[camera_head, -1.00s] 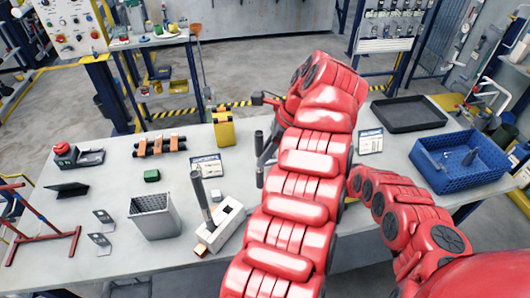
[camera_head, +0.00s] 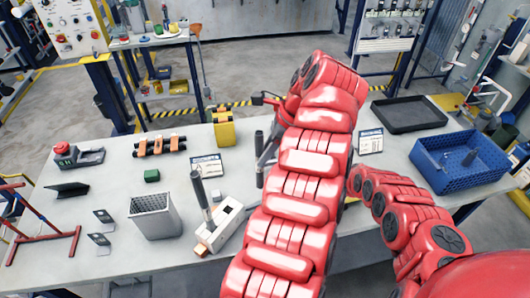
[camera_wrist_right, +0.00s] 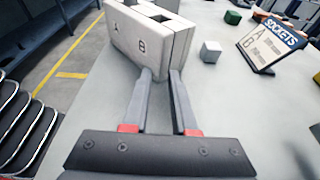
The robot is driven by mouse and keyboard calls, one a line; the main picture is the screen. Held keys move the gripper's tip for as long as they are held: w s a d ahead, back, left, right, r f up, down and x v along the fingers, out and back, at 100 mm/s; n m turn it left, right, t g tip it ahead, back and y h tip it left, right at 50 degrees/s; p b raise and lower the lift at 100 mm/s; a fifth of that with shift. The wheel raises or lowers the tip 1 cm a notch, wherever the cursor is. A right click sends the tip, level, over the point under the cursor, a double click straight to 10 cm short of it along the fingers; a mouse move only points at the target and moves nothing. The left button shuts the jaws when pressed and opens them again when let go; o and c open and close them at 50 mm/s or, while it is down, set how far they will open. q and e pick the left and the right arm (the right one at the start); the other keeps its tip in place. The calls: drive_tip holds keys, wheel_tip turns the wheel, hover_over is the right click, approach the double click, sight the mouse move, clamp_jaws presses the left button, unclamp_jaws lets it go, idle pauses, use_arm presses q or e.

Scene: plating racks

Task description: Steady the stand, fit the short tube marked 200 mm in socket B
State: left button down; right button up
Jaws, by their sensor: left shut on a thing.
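The pale stand (camera_head: 229,222) is a block on the bench in the head view, with a dark tube (camera_head: 199,192) standing tilted at it. The right wrist view shows the stand's face (camera_wrist_right: 122,38) marked A and B. My left gripper (camera_head: 264,158) is mostly behind my red arm, shut on a dark upright tube (camera_head: 259,143) right of the stand, apart from it. I cannot read any length mark. My right gripper (camera_wrist_right: 161,76) is open, its separated fingertips at the stand's lower edge by the B end. It is hidden in the head view.
A grey bin (camera_head: 154,222) stands left of the stand. A blue crate (camera_head: 460,180) and black tray (camera_head: 408,114) are at the right.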

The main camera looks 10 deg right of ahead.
drive_tip(key=o, duration=1.1)
drive_tip(key=shift+d, duration=0.1)
